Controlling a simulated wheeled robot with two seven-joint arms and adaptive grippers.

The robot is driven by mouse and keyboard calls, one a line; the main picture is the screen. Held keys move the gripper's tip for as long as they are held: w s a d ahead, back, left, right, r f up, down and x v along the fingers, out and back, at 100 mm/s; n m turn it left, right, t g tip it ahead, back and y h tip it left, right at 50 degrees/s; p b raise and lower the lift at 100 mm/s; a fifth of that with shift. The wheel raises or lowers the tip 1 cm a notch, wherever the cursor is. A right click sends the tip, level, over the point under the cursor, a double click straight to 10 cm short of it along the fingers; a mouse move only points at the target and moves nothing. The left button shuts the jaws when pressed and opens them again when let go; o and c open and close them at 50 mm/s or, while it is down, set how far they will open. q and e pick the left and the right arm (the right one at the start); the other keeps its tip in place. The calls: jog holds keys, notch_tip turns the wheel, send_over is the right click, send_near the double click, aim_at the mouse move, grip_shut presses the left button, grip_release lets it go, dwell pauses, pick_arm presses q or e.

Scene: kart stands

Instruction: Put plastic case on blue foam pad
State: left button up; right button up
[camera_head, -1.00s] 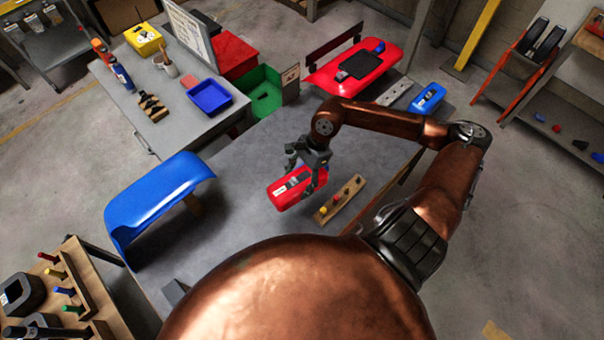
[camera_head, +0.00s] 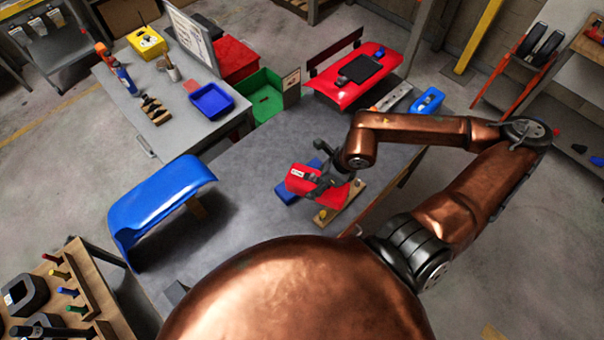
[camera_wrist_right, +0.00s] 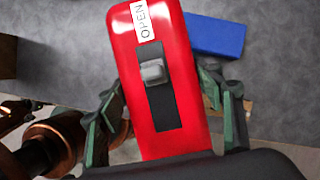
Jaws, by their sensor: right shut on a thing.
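The red plastic case (camera_head: 303,183) is held in my right gripper (camera_head: 327,181), above the workbench. In the right wrist view the case (camera_wrist_right: 185,85) lies between the two fingers, showing a white "OPEN" label, a black strip and a grey latch. The blue foam pad (camera_head: 284,193) lies on the bench, partly hidden behind the case and the gripper. In the wrist view the pad (camera_wrist_right: 217,36) shows beyond the case at upper right. I cannot tell whether the case touches the pad. My left gripper is not in view.
A wooden strip with pegs (camera_head: 323,217) lies on the bench close to the gripper. A blue curved panel (camera_head: 160,205) stands at left. A red kart panel (camera_head: 345,92) and a blue box (camera_head: 427,102) are at the back. The bench (camera_head: 250,150) is bare around the pad's left.

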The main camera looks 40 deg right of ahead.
aim_at(308, 168)
jog(key=w+f, duration=0.1)
jog(key=w, duration=0.1)
jog(key=w+d+f, duration=0.1)
jog(key=w, duration=0.1)
jog(key=w+d+f, duration=0.1)
jog(key=w, duration=0.2)
jog(key=shift+d, duration=0.1)
jog(key=w+f, duration=0.1)
jog(key=f, duration=0.1)
jog(key=w+d+f, duration=0.1)
jog(key=w+f, duration=0.3)
jog(key=shift+d+f+p, duration=0.25)
jog(key=shift+d+p, duration=0.1)
jog(key=shift+p, duration=0.05)
notch_tip(308, 168, down, 2)
jog(key=shift+f+p, duration=0.15)
jog(key=shift+p, duration=0.25)
jog(key=shift+f, duration=0.3)
jog(key=o, duration=1.4)
jog(key=shift+f, duration=0.1)
